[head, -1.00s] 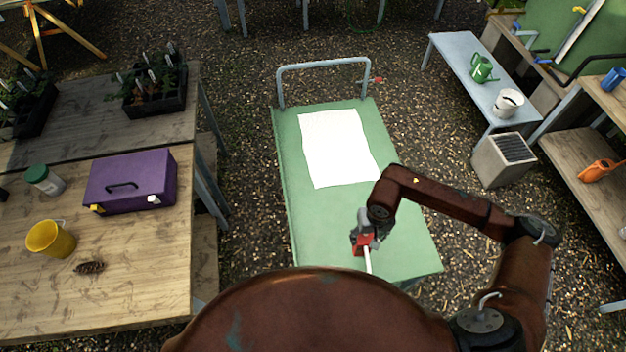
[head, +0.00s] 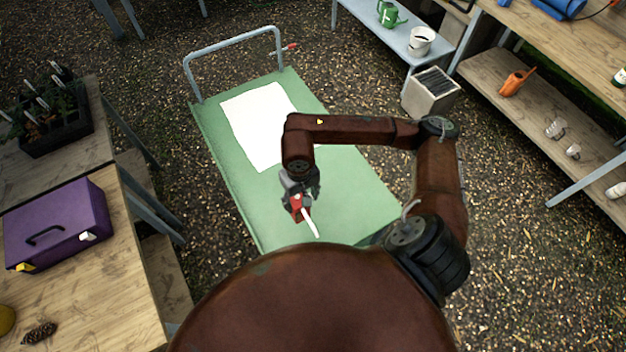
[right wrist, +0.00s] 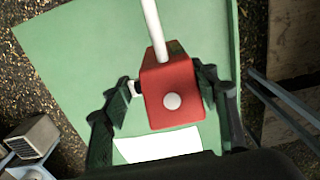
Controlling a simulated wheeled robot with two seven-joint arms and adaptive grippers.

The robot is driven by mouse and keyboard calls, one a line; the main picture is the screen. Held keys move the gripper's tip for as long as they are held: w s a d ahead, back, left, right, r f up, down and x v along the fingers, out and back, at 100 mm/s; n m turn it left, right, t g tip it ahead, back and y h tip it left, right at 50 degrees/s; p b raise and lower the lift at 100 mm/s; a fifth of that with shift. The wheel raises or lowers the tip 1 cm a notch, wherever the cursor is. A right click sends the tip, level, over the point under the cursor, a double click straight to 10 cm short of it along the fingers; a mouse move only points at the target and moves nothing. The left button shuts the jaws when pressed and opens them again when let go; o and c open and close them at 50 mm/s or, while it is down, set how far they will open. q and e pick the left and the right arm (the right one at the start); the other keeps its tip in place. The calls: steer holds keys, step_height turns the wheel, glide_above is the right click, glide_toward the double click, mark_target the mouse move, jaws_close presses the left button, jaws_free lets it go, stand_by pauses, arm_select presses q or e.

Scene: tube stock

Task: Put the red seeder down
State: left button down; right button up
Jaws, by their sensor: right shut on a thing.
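The red seeder (head: 297,207) is a small red block with a white tube. It is held over the green cart top (head: 225,165). My right gripper (head: 300,190) is shut on it. In the right wrist view the seeder (right wrist: 172,82) sits between the two dark fingers of my right gripper (right wrist: 165,92), with its white tube pointing up in the picture. I cannot tell how high it is above the cart. A white sheet (head: 245,125) lies on the cart top. My left gripper is not in view.
A wooden table at the left holds a purple toolbox (head: 55,225), a pine cone (head: 39,333) and a plant tray (head: 55,130). A blue-grey bench (head: 385,30) and wooden shelves (head: 500,75) stand at the right. The cart's green top is clear around the sheet.

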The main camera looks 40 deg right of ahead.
steer(key=w+d+f+p, duration=0.1)
steer(key=d+f, duration=1)
steer(key=shift+w+f, duration=0.2)
steer(key=shift+f, duration=0.05)
steer(key=shift+f, duration=0.1)
steer(key=o, duration=1.4)
steer(key=shift+f, duration=0.15)
steer(key=o, duration=0.5)
